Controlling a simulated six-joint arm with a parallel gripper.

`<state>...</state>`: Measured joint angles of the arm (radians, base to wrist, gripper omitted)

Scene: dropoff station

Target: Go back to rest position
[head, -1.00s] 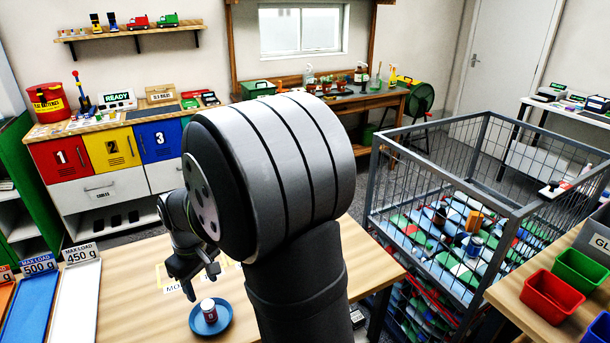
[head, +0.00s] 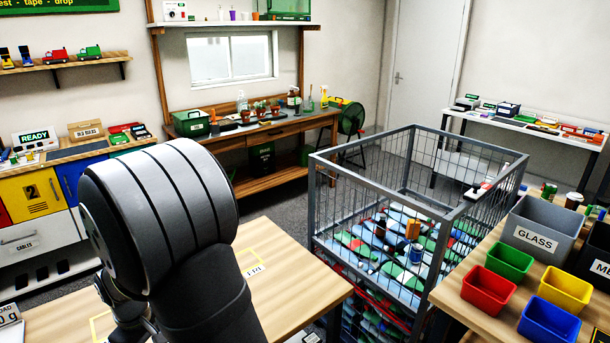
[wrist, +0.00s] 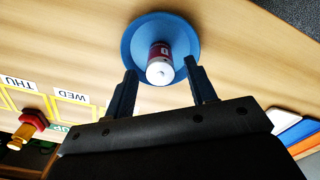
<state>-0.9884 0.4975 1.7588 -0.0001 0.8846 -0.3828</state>
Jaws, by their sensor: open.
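In the wrist view my gripper (wrist: 160,88) is open, its two dark fingers apart with nothing between them that I can see held. A small dark red bottle with a white cap (wrist: 160,66) stands on a round blue plate (wrist: 187,30) on the wooden table (wrist: 95,45). The bottle shows just beyond the fingertips, and I cannot tell the exact gap. In the head view my arm hides the fingers, the plate and the bottle.
A wire cage (head: 322,215) with colourful contents stands right of the table. Another table at the right holds a grey GLASS bin (head: 535,232) and red (head: 487,292), green (head: 509,262) and yellow (head: 564,290) bins. Day-labelled squares (wrist: 75,97) mark the table.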

